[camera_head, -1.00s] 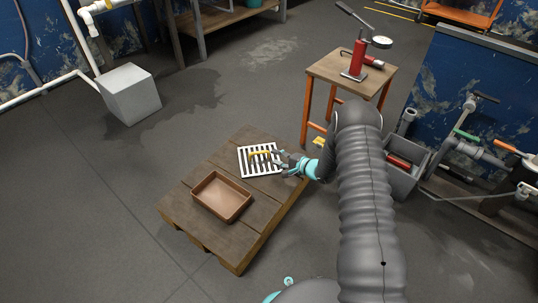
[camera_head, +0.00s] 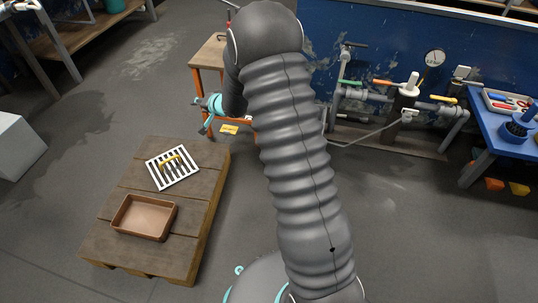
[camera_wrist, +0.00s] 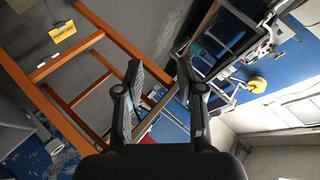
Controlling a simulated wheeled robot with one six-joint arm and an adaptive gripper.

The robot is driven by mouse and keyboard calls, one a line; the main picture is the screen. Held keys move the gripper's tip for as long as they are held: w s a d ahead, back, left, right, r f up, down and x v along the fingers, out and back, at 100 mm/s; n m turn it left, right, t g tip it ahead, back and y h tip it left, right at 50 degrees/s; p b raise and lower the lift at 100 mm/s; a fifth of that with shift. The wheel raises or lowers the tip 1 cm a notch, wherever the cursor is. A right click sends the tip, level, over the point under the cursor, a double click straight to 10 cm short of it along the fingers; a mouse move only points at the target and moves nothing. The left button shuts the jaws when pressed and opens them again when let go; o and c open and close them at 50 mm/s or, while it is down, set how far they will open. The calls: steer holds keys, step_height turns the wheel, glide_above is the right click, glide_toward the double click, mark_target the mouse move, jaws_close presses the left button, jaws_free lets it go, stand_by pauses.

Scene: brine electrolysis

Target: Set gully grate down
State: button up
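The white slatted gully grate (camera_head: 160,176) with a yellow handle (camera_head: 172,161) lies flat on the wooden pallet (camera_head: 142,257), beside a brown tray. My gripper is up and to the right of the grate, clear of it, beside the orange-legged table; my own arm partly hides it in the head view. In the wrist view my gripper (camera_wrist: 160,68) has its two fingers spread apart with nothing between them. The grate is not in the wrist view.
The empty brown tray (camera_head: 144,217) is at the pallet's near side. The orange-legged table (camera_head: 206,54) stands behind my arm, a yellow sign (camera_head: 229,128) near its foot. Pipework (camera_head: 385,92) and a blue table (camera_head: 497,135) are to the right. Floor around the pallet is clear.

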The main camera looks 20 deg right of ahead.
steer(key=s+d+r+n+g+h, duration=0.1)
steer(key=s+d+r+h, duration=0.25)
steer(key=s+r, duration=0.5)
steer(key=s+d+r+n+h, duration=0.15)
steer(key=s+d+r, duration=0.25)
steer(key=s+r, duration=0.45)
steer(key=s+a+r+n+g, duration=0.1)
steer(key=s+n+g, duration=0.1)
steer(key=s, duration=1.3)
steer(key=s+a+r+n+g, duration=0.1)
steer(key=s+r+n+g, duration=0.1)
steer(key=s, duration=1.2)
steer(key=shift+s+a+r, duration=0.15)
steer(key=shift+s+r, duration=0.15)
steer(key=shift+s, duration=0.1)
steer(key=shift+n, duration=0.25)
